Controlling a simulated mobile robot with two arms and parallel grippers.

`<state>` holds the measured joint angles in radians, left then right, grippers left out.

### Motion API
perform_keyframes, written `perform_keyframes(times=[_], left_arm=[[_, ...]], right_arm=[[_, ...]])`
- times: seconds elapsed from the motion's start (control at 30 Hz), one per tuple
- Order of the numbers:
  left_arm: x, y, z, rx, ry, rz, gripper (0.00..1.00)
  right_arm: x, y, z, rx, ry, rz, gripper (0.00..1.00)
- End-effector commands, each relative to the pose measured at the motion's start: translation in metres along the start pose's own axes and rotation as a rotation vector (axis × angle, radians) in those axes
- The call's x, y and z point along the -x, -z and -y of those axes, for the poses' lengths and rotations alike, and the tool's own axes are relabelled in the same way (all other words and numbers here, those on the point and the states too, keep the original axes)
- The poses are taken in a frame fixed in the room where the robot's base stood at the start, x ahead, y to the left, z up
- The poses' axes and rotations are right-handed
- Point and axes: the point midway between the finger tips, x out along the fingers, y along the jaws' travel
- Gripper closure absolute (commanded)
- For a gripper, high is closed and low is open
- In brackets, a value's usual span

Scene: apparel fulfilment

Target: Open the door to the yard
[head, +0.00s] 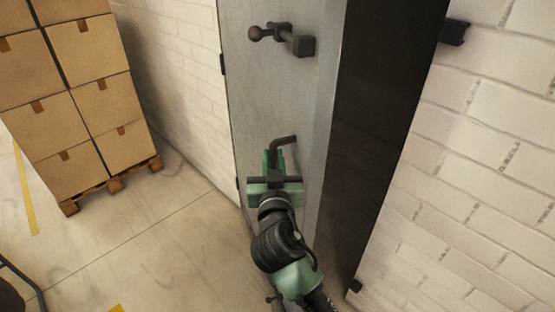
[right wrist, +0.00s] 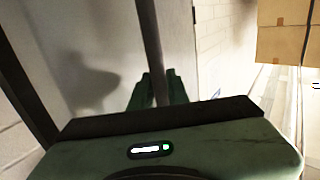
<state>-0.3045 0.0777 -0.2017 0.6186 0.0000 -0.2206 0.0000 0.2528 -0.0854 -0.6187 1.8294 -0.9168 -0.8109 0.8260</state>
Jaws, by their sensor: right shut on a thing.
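The grey metal door (head: 262,95) stands ajar, with its free edge facing me and a dark opening (head: 372,130) between it and the brick wall on the right. A dark lever handle (head: 287,140) sticks out from the lower part of the door. My right gripper (head: 275,160) is shut on the handle. In the right wrist view the handle's bar (right wrist: 151,45) runs down between the green fingers (right wrist: 158,90). My left gripper is not in view.
A pallet (head: 112,185) stacked with cardboard boxes (head: 95,90) stands at the left. White brick wall (head: 470,170) flanks the opening on the right, with a dark bracket (head: 454,31) near the top. The concrete floor (head: 150,240) between pallet and door is clear.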

Motion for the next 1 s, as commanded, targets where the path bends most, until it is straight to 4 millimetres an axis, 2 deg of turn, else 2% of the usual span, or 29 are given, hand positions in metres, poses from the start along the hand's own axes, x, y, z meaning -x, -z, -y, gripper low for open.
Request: perform_keyframes(times=[0.07, 0.1, 0.17, 0.47, 0.57, 0.9, 1.0], left_arm=[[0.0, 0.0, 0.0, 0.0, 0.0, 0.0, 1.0], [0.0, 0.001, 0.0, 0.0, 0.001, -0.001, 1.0], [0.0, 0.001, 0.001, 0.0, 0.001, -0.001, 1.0], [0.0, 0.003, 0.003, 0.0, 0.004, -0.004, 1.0], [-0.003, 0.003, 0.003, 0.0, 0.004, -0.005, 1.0], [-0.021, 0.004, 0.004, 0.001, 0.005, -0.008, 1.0], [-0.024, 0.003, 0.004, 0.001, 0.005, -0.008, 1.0]], right_arm=[[0.0, 0.0, 0.0, -0.001, 0.0, 0.001, 1.0], [0.0, 0.0, 0.0, -0.001, 0.0, 0.001, 0.78], [0.0, 0.0, 0.0, -0.001, 0.0, 0.001, 0.62], [0.001, 0.0, 0.0, -0.002, 0.002, 0.0, 0.62], [0.007, -0.002, 0.001, -0.003, 0.002, 0.0, 0.62], [0.061, -0.003, 0.001, -0.005, 0.002, 0.001, 0.62], [0.072, -0.002, 0.001, -0.004, 0.002, 0.001, 0.62]])
